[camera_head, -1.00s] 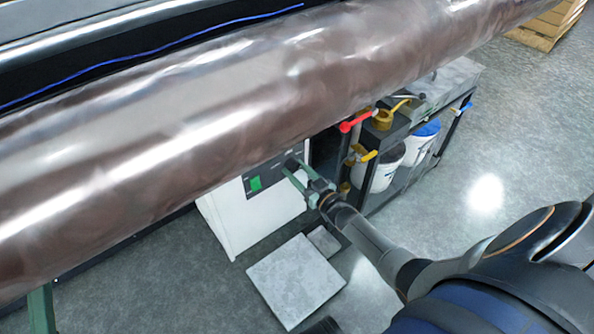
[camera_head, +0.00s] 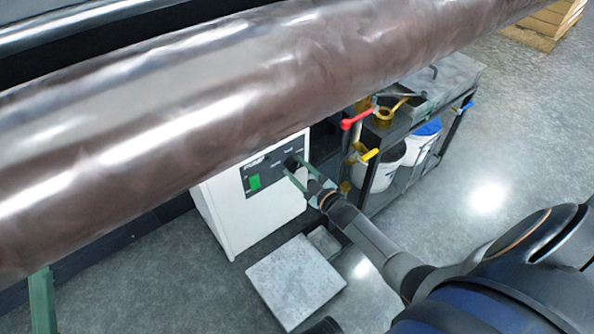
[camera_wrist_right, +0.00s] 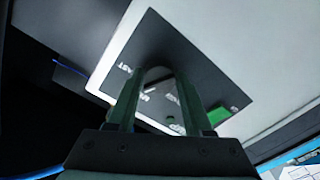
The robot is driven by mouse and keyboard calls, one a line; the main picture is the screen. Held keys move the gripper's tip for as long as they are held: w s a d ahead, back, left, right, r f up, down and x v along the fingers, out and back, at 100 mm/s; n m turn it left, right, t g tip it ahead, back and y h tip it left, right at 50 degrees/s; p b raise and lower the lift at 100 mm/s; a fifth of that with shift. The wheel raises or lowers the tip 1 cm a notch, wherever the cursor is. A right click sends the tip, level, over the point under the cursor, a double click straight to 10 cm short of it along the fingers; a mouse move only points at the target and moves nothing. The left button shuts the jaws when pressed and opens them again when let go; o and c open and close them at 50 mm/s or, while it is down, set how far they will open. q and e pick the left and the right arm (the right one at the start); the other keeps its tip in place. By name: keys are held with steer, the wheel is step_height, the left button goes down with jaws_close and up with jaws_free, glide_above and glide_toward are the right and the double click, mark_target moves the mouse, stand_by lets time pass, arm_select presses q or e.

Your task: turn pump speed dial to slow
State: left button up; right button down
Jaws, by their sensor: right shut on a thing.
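The white pump cabinet (camera_head: 250,212) stands under the big roll, with a dark control panel (camera_head: 262,176) on its front. A small black dial (camera_head: 291,162) sits at the panel's right side. My right gripper (camera_head: 292,171) reaches the panel from the lower right, its green fingers at the dial. In the right wrist view, the gripper (camera_wrist_right: 160,82) is shut on the dial, which the fingers mostly hide. White lettering on the panel (camera_wrist_right: 165,50) includes "FAST"; the rest is hard to read. My left gripper is not in view.
A glossy brown roll (camera_head: 200,110) crosses above the cabinet. A green button (camera_head: 255,182) is left of the dial. Right of the cabinet stands a dark cart (camera_head: 405,188) with a red-handled valve (camera_head: 357,120) and buckets (camera_head: 388,165). A grey slab (camera_head: 296,280) lies on the floor.

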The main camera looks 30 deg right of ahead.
steer(key=shift+r+n+b, duration=0.1)
steer(key=shift+n+b, duration=2.4)
steer(key=shift+n, duration=6.2)
steer(key=shift+c, duration=1.5)
jaws_free()
steer(key=s+d+p, duration=0.1)
steer(key=s+p, duration=0.2)
steer(key=s, duration=0.9)
steer(key=shift+s+p, duration=0.25)
steer(key=shift+p, duration=0.1)
